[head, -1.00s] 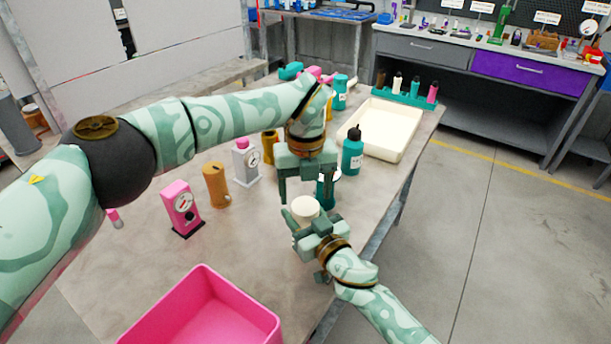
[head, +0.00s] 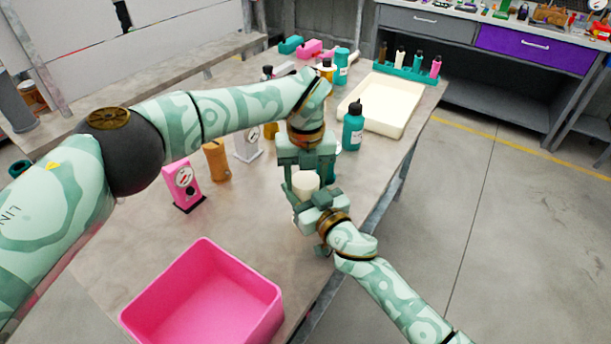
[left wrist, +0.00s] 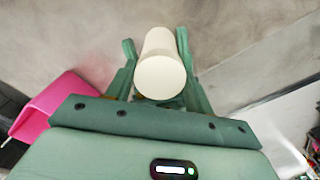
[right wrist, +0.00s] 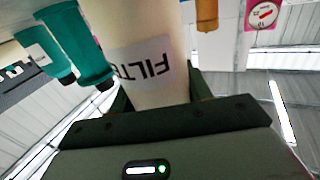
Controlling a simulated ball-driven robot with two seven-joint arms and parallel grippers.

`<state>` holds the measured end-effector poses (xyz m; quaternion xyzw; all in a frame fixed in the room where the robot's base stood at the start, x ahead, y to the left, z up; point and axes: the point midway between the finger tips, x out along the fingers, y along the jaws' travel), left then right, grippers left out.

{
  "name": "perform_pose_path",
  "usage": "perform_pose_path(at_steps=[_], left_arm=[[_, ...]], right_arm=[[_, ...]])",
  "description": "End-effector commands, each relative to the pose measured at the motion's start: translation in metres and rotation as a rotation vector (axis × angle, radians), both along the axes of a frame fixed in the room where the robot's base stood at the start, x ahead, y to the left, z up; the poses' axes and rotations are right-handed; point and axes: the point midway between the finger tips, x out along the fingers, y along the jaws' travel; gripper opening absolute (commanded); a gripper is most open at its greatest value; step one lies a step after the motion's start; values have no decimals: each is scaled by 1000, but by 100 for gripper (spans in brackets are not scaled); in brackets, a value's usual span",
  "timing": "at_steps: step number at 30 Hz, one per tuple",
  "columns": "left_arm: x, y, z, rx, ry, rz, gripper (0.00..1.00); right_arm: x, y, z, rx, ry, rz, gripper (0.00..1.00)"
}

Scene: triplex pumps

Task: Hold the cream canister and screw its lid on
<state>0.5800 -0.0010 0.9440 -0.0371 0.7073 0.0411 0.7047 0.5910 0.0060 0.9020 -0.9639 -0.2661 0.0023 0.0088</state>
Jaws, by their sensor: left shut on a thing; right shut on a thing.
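The cream canister (right wrist: 145,70) stands between my two grippers, with a label reading "FILT" facing the right wrist camera. My right gripper (head: 310,205) is shut on its body from the front right. The canister's closed, round cream top, its lid (left wrist: 160,78), shows in the left wrist view; I can make out no seam between lid and body. My left gripper (head: 306,180) points down from above, its fingers shut on either side of this lid. In the head view the lid (head: 306,182) is partly hidden by the left fingers.
A pink bin (head: 205,300) stands at the front left. A pink gauge block (head: 184,185) and an ochre canister (head: 216,160) stand to the left. A teal bottle (head: 353,128) and a cream tray (head: 385,105) are behind, to the right. The table's right edge is close by.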

Motion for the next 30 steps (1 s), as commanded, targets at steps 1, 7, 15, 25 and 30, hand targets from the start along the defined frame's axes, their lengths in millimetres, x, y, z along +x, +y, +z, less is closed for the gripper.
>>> perform_pose_path(at_steps=[1, 7, 15, 25, 30], left_arm=[[0, 0, 0, 1, -1, -80, 25], [0, 0, 0, -2, 3, -364, 25], [0, 0, 0, -2, 3, -360, 78], [1, -1, 15, -3, 0, -360, 78], [1, -1, 49, -1, -2, -359, 78]], right_arm=[[-1, 0, -2, 0, 4, 0, 0], [-1, 0, -2, 0, 4, 0, 0], [-1, 0, -2, 0, 4, 0, 0], [-1, 0, -2, 0, 4, 0, 0], [0, 0, -2, 0, 4, 0, 0]])
